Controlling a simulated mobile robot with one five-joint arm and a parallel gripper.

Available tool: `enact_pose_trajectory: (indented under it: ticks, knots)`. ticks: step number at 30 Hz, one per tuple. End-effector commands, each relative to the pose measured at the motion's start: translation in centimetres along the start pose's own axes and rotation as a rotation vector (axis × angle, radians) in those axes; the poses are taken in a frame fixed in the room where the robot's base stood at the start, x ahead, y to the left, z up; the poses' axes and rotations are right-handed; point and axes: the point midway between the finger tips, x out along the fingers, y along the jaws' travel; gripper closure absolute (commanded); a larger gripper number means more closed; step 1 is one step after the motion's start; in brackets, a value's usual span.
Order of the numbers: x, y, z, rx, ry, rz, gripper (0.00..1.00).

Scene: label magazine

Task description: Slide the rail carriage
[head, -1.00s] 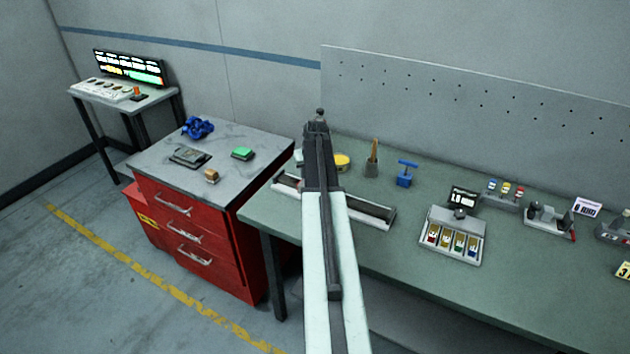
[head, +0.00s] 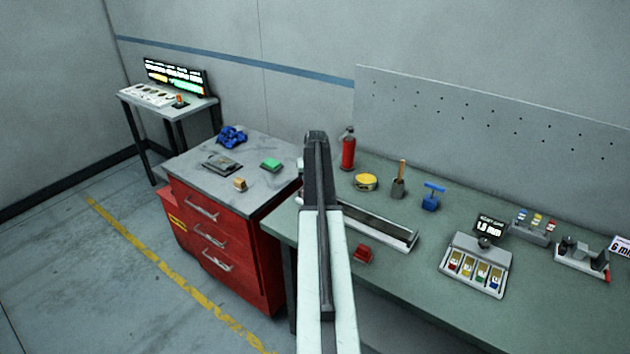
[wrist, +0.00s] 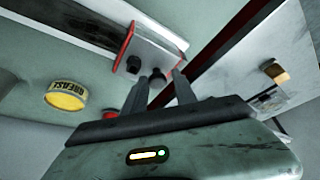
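The rail (head: 378,225), a long pale channel with a dark groove, lies on the green bench right of my arm in the head view. In the wrist view the rail (wrist: 75,25) runs in from the upper left and ends at a pale block with red edges (wrist: 152,48). This looks like the end part or carriage; I cannot tell which. A dark knob (wrist: 133,64) is on it. My gripper (wrist: 160,80) is open, its two fingers apart at the block's lower edge, with a grey rounded knob between them. Contact is unclear. My arm hides this spot in the head view.
A red block (head: 363,255) lies in front of the rail. A yellow tin (head: 366,182), fire extinguisher (head: 348,150) and blue tool (head: 433,196) stand behind it. The red cabinet (head: 225,240) is left of the bench. A label magazine (head: 475,265) is at right.

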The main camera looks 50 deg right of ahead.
Motion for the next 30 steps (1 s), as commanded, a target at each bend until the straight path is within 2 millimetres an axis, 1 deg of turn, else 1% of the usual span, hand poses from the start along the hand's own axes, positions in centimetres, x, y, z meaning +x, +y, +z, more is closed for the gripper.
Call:
enact_pose_trajectory:
  ticks: [6,10,13,17,24,27,30]
  knots:
    - [-0.1,1.0,0.1,0.009,0.002,0.007,0.53]
    - [-0.1,1.3,0.1,0.011,0.003,0.009,0.53]
    - [-0.6,1.5,0.0,0.013,0.003,0.010,0.53]
    - [-2.4,1.5,-0.1,0.013,0.003,0.010,0.53]
    - [-7.0,1.4,-0.1,0.013,0.002,0.008,0.53]
    - [-8.0,1.3,0.0,0.012,0.001,0.007,0.53]
    - [-8.0,1.3,0.1,0.012,0.001,0.007,0.53]
